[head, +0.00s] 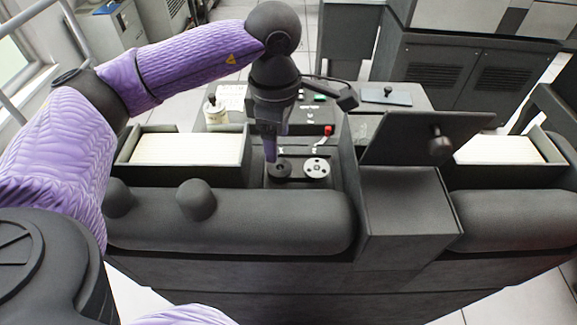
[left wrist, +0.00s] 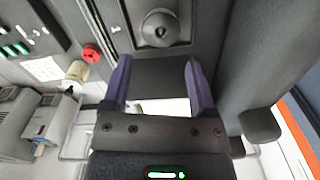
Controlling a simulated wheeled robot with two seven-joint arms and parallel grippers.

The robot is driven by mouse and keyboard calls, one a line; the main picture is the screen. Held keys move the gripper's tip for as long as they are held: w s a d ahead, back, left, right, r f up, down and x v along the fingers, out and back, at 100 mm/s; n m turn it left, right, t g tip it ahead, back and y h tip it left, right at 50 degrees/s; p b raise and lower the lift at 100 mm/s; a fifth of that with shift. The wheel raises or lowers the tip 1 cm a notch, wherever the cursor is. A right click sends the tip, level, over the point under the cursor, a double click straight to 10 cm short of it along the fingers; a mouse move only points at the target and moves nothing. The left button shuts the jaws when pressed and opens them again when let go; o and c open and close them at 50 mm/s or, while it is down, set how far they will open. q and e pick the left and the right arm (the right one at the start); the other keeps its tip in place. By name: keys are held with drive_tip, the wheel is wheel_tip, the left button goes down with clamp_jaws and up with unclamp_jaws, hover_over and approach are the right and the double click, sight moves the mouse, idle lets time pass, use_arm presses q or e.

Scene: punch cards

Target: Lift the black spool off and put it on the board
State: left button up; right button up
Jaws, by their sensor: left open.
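The black spool (head: 280,171) is a dark round disc on the machine's sunken dark panel, left of a pale disc with holes. It also shows in the left wrist view (left wrist: 160,29) as a black disc with a raised hub, just beyond the fingertips. A flat blue-grey board (head: 386,94) with a small dark knob lies on a surface behind.
The pale disc (head: 317,169) sits right beside the spool. A red knob (head: 327,130) and green buttons (head: 319,97) are behind it. White card trays (head: 188,149) flank the panel. A raised dark lid (head: 421,140) stands to the right. A cream jar (head: 215,111) is at the back left.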

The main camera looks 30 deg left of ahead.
sight(280, 165)
use_arm(q)
wheel_tip(280, 165, down, 7)
drive_tip(key=shift+d+r+b, duration=0.15)
drive_tip(key=shift+b, duration=0.8)
use_arm(e)
drive_tip(key=shift+s+d+f, duration=0.25)
drive_tip(key=shift+s+f, duration=0.25)
drive_tip(key=shift+s+d+f, duration=0.2)
drive_tip(key=shift+s+f, duration=0.25)
use_arm(q)
drive_tip(key=c, duration=0.9)
use_arm(e)
drive_tip(key=shift+w, duration=0.45)
